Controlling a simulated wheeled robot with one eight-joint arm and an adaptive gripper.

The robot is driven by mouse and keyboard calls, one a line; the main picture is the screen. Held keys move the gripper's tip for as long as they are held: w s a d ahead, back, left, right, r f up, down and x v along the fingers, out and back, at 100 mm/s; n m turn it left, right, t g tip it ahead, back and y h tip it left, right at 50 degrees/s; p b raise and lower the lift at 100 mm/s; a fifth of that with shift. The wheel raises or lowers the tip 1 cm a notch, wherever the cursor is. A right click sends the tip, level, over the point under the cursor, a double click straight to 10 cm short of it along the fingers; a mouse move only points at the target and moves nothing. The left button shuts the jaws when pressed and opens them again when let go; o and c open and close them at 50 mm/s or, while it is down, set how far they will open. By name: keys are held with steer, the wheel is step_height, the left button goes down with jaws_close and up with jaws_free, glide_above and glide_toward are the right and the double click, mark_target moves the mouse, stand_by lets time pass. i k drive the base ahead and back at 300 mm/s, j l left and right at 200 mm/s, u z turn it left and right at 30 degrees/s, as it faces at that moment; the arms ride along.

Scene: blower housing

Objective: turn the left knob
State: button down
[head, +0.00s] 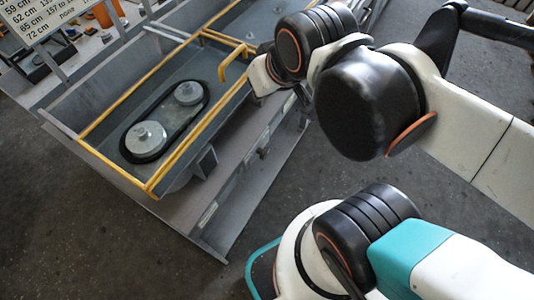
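The grey blower housing (110,172) stands at the left and centre with its long side panel (236,170) facing my arm. A small brownish protrusion (263,152) on that panel may be a knob, but it is too small to be sure. I cannot make out a pair of knobs or tell which is the left one. My arm reaches from the right to the panel's upper end, and its wrist hides that part. My gripper's fingers do not show, and I cannot see whether they touch anything.
Two round grey pulleys with a black belt (147,139) lie on the housing top inside a yellow rail (188,139). A sign (45,14) and cluttered shelving stand at the upper left. Dark floor (75,245) is open in front of the housing.

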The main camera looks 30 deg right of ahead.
mark_target(264, 154)
steer(key=l+z, duration=0.25)
steer(key=z, duration=0.25)
steer(key=u, duration=1)
steer(key=k+u, duration=0.1)
steer(key=k, duration=0.4)
steer(key=k+j+u, duration=0.1)
steer(key=k, duration=0.4)
steer(key=k+j+u, duration=0.1)
steer(key=k, duration=0.4)
steer(key=k+j+u, duration=0.15)
steer(key=k, duration=0.35)
